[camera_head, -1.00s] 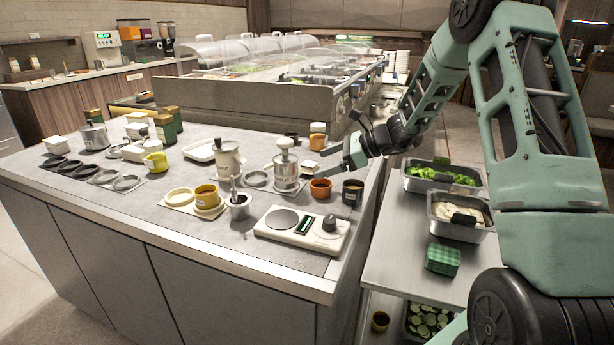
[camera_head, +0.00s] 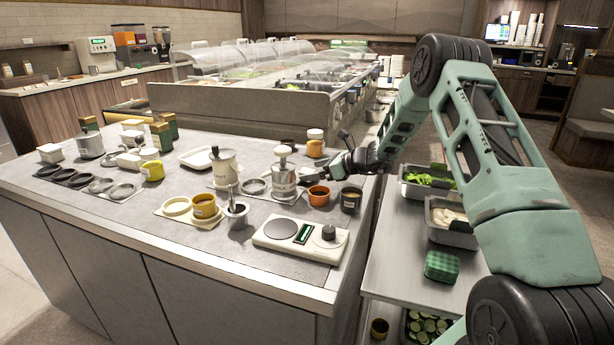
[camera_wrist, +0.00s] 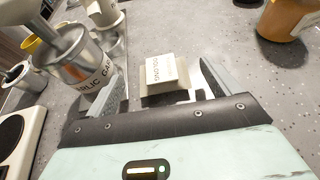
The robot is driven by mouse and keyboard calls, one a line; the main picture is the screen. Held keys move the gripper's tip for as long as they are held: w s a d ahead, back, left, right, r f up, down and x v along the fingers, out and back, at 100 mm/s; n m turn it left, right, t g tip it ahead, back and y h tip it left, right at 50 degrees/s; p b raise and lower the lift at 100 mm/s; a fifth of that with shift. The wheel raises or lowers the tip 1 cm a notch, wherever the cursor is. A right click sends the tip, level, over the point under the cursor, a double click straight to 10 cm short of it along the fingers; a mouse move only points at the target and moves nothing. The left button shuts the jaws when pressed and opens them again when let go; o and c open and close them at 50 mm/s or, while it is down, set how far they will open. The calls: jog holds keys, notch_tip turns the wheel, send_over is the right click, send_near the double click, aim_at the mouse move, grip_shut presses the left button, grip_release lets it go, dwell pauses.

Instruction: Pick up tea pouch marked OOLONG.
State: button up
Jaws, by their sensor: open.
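The tea pouch (camera_wrist: 166,72) is a small pale packet with OOLONG printed on its label. In the wrist view it lies on the grey counter between the two fingers of my gripper (camera_wrist: 160,82), with a gap on either side. My gripper is open and holds nothing. In the head view my gripper (camera_head: 318,171) is low over the counter's right part, behind the orange cup, and the pouch is mostly hidden there.
A metal canister (camera_head: 284,180) with a lettered label stands close left of my gripper. The orange cup (camera_head: 319,197), a dark cup (camera_head: 351,200) and an orange-and-white jar (camera_head: 315,146) are also near.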

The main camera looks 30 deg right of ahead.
aim_at(308, 172)
jog(key=shift+p+x, duration=0.55)
jog(key=shift+x, duration=2.1)
jog(key=c, duration=1.1)
